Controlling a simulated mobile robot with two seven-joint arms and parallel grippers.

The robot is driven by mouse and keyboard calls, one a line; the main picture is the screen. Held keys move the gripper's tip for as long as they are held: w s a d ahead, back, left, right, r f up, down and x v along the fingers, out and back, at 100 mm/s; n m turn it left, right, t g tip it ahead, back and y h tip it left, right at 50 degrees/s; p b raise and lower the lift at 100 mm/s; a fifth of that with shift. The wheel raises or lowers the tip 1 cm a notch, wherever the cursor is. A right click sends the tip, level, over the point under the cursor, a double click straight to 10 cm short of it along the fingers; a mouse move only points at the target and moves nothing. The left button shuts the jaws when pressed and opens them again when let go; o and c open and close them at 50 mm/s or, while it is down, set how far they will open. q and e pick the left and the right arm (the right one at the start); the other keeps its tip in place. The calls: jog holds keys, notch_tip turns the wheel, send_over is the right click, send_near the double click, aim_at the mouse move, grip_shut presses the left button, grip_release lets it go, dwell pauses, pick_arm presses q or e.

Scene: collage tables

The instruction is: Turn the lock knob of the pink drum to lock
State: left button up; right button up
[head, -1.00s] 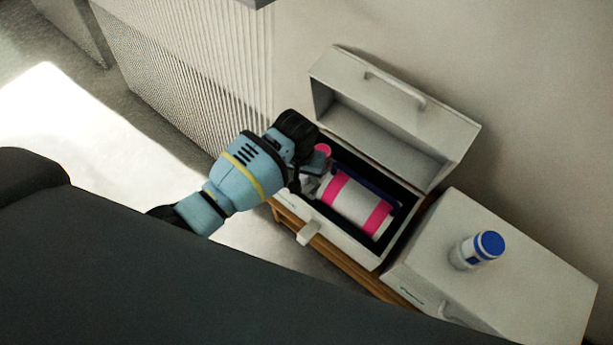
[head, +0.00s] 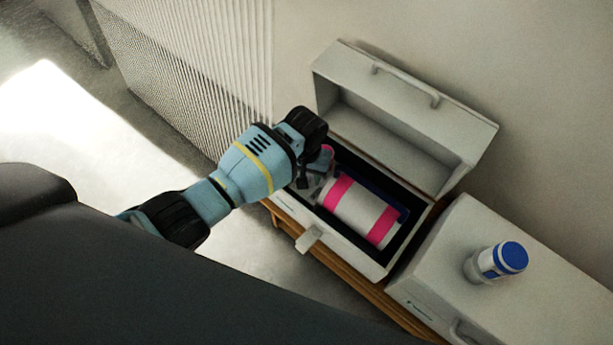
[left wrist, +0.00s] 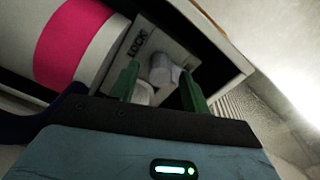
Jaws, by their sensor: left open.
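The pink drum (head: 358,209) is a white cylinder with pink bands, lying in an open white case (head: 343,246); it also shows in the left wrist view (left wrist: 70,38). My left gripper (head: 310,181) is at the drum's left end, partly hiding that end. In the left wrist view, the open green fingers (left wrist: 160,84) stand on either side of a pale grey lock knob (left wrist: 163,69). The knob sits by a light plate (left wrist: 170,45) marked "LOCK". I cannot tell whether the fingers touch the knob. My right gripper is not in view.
The case's raised lid (head: 400,125) with a handle stands behind the drum. A closed white case (head: 540,300) to the right carries a blue-capped bottle (head: 480,268). Both cases rest on a wooden stand (head: 350,278). A ribbed panel (head: 190,70) stands at the back left.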

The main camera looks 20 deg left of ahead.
pick_arm(q)
jog(key=shift+f, duration=0.8)
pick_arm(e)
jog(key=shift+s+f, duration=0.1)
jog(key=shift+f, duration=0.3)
pick_arm(q)
jog(key=c, duration=1)
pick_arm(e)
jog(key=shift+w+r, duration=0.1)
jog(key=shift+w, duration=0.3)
